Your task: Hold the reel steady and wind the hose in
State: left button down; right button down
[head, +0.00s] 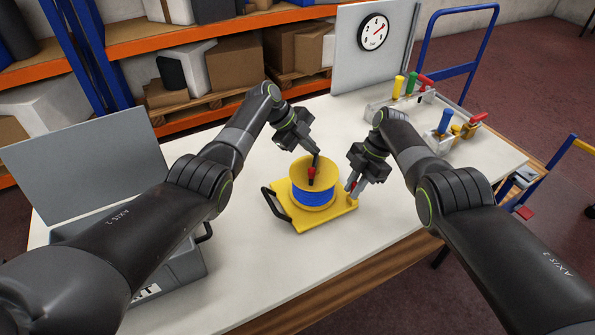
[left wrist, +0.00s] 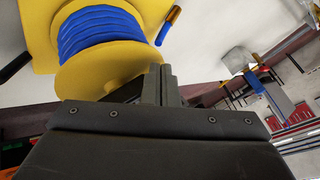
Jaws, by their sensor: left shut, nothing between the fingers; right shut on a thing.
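The yellow reel (head: 325,203) stands on a flat yellow base (head: 308,221) with a black handle (head: 275,204) at its left. Blue hose (head: 312,195) is wound around the drum. A red knob (head: 311,172) shows over the reel's top. My left gripper (head: 316,157) is shut and empty, just above the knob; I cannot tell if it touches. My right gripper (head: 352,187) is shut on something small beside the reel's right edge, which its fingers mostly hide.
A grey crate (head: 175,265) stands at the table's left. A clock panel (head: 350,60) and fixtures with coloured handles (head: 412,85) are at the back right. The white table (head: 265,275) is clear in front of the base. Shelves with boxes (head: 220,70) stand behind.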

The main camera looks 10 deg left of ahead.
pick_arm(q)
jog(key=shift+a+r, duration=0.1)
jog(key=v, duration=1.1)
jog(key=s+a+n+t, duration=0.2)
jog(key=n, duration=1)
jog(key=n+t+y, duration=0.1)
jog(key=n, duration=1)
send_near(304, 163)
jog(key=w+d+f, duration=0.1)
jog(key=w+f, duration=0.2)
jog(key=w, duration=0.1)
jog(key=d, duration=0.2)
jog(key=shift+s+d+f, duration=0.15)
jog(key=shift+d, duration=0.8)
jog(key=shift+d+m+g, duration=0.25)
jog(key=shift+m+g, duration=0.25)
jog(key=shift+m, duration=0.4)
